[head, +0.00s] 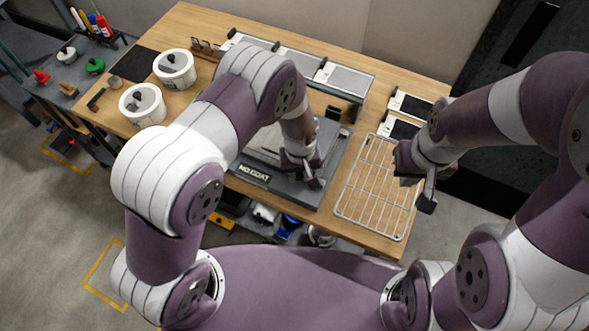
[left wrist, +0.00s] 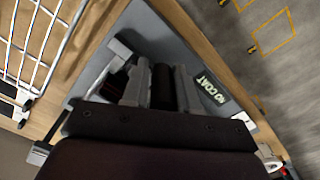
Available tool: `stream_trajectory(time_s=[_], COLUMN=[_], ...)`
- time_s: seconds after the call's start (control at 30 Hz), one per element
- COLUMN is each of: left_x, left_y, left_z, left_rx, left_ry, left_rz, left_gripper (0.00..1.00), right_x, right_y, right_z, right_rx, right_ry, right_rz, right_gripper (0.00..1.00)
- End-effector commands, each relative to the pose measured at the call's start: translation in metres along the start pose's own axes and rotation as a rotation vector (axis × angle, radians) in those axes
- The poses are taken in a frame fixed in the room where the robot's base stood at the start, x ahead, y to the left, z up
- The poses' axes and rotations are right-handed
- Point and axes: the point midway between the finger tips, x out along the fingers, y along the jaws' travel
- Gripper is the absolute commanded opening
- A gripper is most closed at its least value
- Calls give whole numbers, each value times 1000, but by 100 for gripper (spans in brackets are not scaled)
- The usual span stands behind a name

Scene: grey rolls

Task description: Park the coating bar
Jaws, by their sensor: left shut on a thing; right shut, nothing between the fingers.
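My left gripper (head: 303,172) is over the front right of the grey coating plate marked "NO COAT" (head: 251,172). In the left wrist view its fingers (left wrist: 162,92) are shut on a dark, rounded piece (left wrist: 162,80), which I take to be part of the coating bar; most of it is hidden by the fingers. A pale grey block (left wrist: 120,50) shows just left of the fingers; I cannot tell whether it belongs to the bar. My right gripper (head: 412,180) is shut and empty above the right edge of the wire rack.
The wire rack (head: 370,205) lies on the wooden table (head: 205,25) right of the plate. Framed grey panels (head: 345,78) line the back, with dark ones (head: 410,105) at the right.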

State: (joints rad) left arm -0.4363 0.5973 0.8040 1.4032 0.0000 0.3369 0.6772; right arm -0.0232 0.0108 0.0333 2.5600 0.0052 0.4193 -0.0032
Motion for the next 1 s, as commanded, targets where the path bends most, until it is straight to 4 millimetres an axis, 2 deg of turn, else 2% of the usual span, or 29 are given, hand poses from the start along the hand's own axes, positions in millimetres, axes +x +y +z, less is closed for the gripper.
stream_trajectory(time_s=[0.03, 0.07, 0.1, 0.13, 0.4, 0.53, 1.0], left_x=[0, 0, 0, 0, -1, -10, -108], left_y=[0, 0, 0, 0, 0, 1, 1], left_z=[1, 1, 1, 1, 0, -1, 0], left_rx=[-3, -3, -2, -2, -1, 0, 0], left_ry=[-2, -2, -2, -2, 0, 2, 3], left_rz=[-1, -1, -1, -1, 0, 2, 2], left_gripper=[0, 32, 45, 48, 48, 48, 48], right_x=[0, 0, 0, 0, 0, 4, 28], right_y=[0, 0, 0, 0, 0, 0, 0], right_z=[0, 0, 0, 0, 0, 0, 3], right_rx=[0, 0, 0, 0, 0, 0, 0], right_ry=[0, 0, 0, 0, 0, 0, 0], right_rz=[0, 0, 0, 0, 0, 0, 0], right_gripper=[0, 0, 0, 0, 0, 0, 0])
